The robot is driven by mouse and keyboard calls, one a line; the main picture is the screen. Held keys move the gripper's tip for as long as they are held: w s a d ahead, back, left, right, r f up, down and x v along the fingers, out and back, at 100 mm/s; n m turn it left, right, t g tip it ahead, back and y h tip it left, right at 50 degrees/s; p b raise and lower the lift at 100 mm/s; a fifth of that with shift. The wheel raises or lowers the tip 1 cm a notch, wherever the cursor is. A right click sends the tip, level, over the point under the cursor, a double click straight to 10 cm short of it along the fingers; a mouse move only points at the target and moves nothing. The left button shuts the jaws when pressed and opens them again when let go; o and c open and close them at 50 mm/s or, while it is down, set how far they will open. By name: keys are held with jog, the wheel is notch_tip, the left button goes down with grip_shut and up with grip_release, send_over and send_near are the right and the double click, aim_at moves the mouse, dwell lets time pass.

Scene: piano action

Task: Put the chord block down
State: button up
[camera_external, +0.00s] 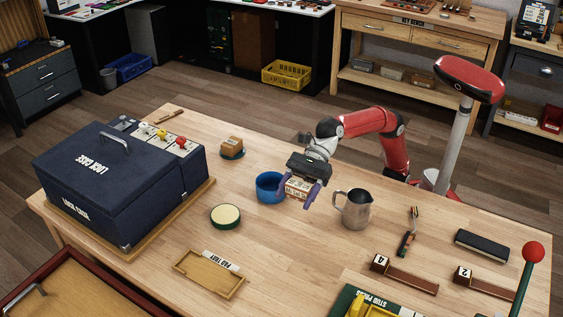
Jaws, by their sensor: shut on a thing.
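My gripper (299,194) reaches down over the middle of the wooden table (290,248). Its purple fingers are shut on the chord block (298,187), a small light wooden block with printed lettering. From this angle I cannot tell whether the block touches the table or hangs a little above it. The block is just right of a blue bowl (268,190) and left of a metal pitcher (355,208). An empty shallow wooden tray (222,280) labelled "PAD TRAY" lies toward the front.
A dark blue case (120,185) fills the table's left side. A round green-rimmed pad (226,216) and a small brown block (231,144) on a round base stand nearby. Numbered wooden pieces (404,274) and a green press (370,303) are at front right. The middle front is clear.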

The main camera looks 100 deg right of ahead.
aim_at(294, 242)
notch_tip(294, 242, down, 16)
jog(key=b, duration=0.6)
jog(key=shift+f, duration=0.1)
jog(key=shift+f, duration=0.1)
jog(key=o, duration=1.1)
jog(key=shift+c, duration=0.2)
jog(key=shift+r, duration=0.2)
jog(key=v, duration=0.4)
jog(key=shift+s+d, duration=0.15)
jog(key=shift+d, duration=0.05)
notch_tip(294, 242, up, 7)
jog(key=p, duration=0.3)
jog(key=shift+s+d, duration=0.15)
jog(key=shift+s, duration=0.05)
